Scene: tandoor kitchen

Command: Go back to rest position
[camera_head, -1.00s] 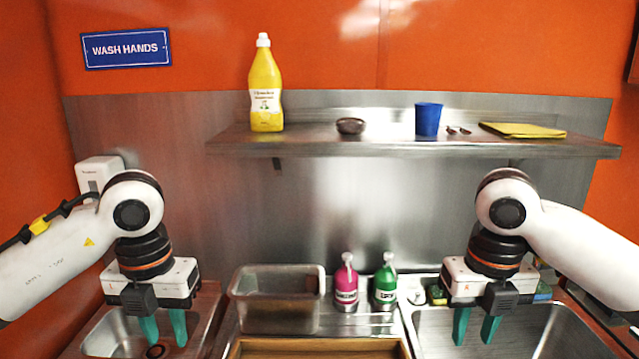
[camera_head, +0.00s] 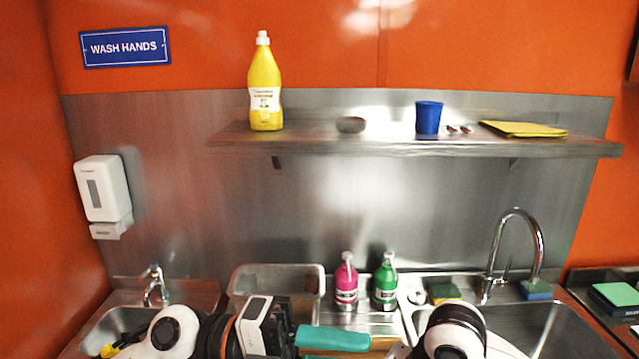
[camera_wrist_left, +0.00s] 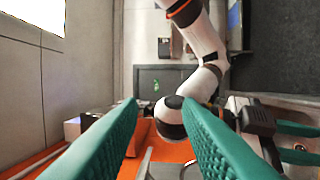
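My left gripper (camera_head: 366,347) is low in the head view, turned sideways with its teal fingers pointing right. In the left wrist view its two fingers (camera_wrist_left: 160,108) stand wide apart with nothing between them. My right arm (camera_head: 455,332) is folded low at the bottom of the head view, and its gripper is mostly hidden there. In the left wrist view my right gripper (camera_wrist_left: 303,142) shows at the right edge, its teal fingers apart and empty.
A metal container (camera_head: 276,274), a pink bottle (camera_head: 346,284) and a green bottle (camera_head: 385,284) stand behind the arms. Sinks lie left and right, with a tall tap (camera_head: 515,245) at the right one. The shelf (camera_head: 310,146) above is clear of both arms.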

